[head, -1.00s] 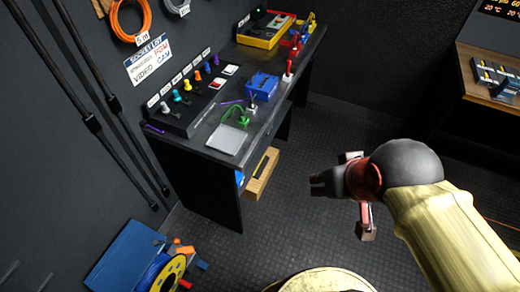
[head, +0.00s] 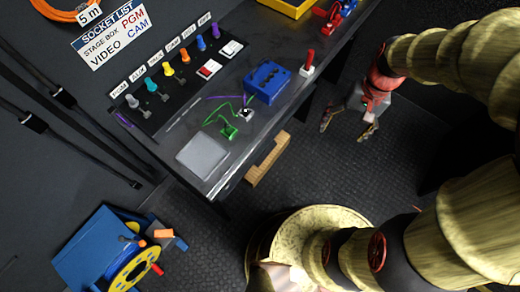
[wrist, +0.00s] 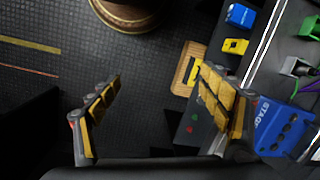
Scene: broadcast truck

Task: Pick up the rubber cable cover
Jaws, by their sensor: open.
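I cannot pick out a rubber cable cover for certain in these views. A light wooden tray or frame (head: 268,160) stands on the floor beside the bench, partly hidden under it. The wrist view shows the wooden piece (wrist: 182,73) beyond the right finger, with a dark part in it. My gripper (head: 347,130) is open and empty, above the floor to the right of the bench. In the wrist view its two fingers (wrist: 165,105) are wide apart with bare floor between them.
The bench top (head: 165,132) holds a blue box (head: 267,82), a green connector (head: 229,131) and a grey plate (head: 202,155). A blue cable reel (head: 115,255) stands at lower left. The wrist view shows a yellow floor strip (wrist: 30,46). The dark floor (head: 320,180) has free room.

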